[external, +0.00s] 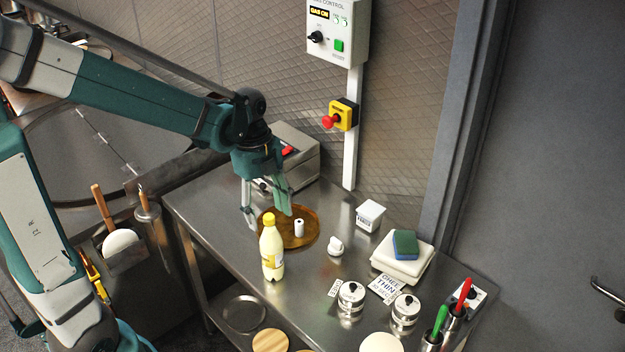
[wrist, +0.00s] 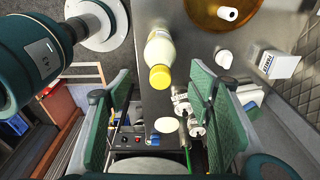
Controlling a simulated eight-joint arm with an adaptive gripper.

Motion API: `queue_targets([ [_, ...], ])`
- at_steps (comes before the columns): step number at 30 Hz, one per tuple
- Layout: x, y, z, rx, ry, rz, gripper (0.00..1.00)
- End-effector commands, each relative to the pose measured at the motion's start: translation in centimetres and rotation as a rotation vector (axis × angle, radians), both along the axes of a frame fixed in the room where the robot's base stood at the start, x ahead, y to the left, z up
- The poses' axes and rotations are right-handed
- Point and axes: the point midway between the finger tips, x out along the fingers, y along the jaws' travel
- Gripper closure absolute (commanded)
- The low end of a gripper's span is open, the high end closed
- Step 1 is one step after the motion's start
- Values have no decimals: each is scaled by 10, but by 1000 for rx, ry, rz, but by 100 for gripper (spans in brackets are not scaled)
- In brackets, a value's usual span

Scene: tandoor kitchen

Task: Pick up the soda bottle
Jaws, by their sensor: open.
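The soda bottle (external: 271,250) stands upright near the front left edge of the steel table. It has a yellow cap and pale yellow contents. In the wrist view the bottle (wrist: 160,55) shows at the top centre, seen from above with its cap toward me. My gripper (external: 268,212) is open and empty, above the table and just behind the bottle in the external view. In the wrist view its two green fingers (wrist: 165,110) stand wide apart, and the bottle is beyond them, not touching.
A round amber tray (external: 309,238) with a small white cylinder (external: 299,228) is behind the bottle. A white cup (external: 335,246), a white box (external: 370,215), metal canisters (external: 351,297) and a sponge (external: 405,244) on white blocks are to the right. A wall stands behind.

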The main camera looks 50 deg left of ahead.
Motion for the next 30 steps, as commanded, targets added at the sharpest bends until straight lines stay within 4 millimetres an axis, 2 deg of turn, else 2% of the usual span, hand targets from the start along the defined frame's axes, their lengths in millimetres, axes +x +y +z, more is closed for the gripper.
queue_targets([
  [17,2,2,-6,-7,9,-40,47],
  [30,1,-2,-30,-7,8,-39,47],
])
